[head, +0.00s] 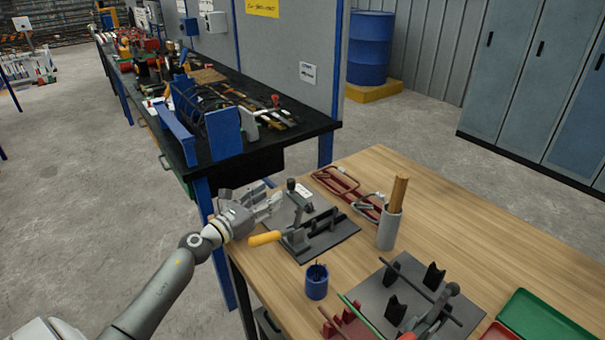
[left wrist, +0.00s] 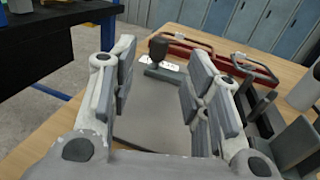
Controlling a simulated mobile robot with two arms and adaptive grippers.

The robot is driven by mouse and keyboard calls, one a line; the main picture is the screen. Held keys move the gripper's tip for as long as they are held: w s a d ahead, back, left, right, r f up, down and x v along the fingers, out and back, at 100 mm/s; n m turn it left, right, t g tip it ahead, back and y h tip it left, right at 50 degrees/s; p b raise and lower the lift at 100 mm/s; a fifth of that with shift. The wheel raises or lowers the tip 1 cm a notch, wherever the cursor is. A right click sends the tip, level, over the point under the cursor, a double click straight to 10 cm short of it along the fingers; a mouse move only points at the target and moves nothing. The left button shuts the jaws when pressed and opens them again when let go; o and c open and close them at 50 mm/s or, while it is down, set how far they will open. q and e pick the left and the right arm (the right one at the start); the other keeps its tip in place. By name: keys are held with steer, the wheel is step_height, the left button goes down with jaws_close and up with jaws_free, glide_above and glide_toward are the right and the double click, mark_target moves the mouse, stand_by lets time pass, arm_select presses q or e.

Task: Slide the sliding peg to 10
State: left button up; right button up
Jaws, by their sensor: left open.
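The sliding peg (head: 291,186) is a dark upright knob near the left edge of the wooden table. In the left wrist view the peg (left wrist: 171,52) stands on a grey block over a grey plate (left wrist: 150,128). A white marked strip (head: 304,190) lies beside it; its numbers are too small to read. My left gripper (head: 274,201) is open and empty, just left of the peg. In the left wrist view its fingers (left wrist: 160,80) are spread wide, with the peg beyond them, between their tips and apart from both. My right gripper is not in view.
A bending fixture with an orange handle (head: 265,238) stands close in front. Red clamps (head: 337,181), a grey cup with a wooden stick (head: 389,230) and a blue cup (head: 316,283) are nearby. A dark workbench (head: 262,146) stands behind. The table's right middle is clear.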

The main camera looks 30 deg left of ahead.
mark_target(288, 182)
arm_select(q)
steer(key=shift+w+r, duration=0.15)
steer(key=shift+r, duration=0.1)
steer(key=w, duration=0.3)
steer(key=w+d, duration=0.1)
steer(key=w, duration=0.5)
steer(key=shift+w+d+f+p, duration=0.1)
steer(key=shift+w+d+p, duration=0.1)
steer(key=shift+w+p, duration=0.15)
jaws_close()
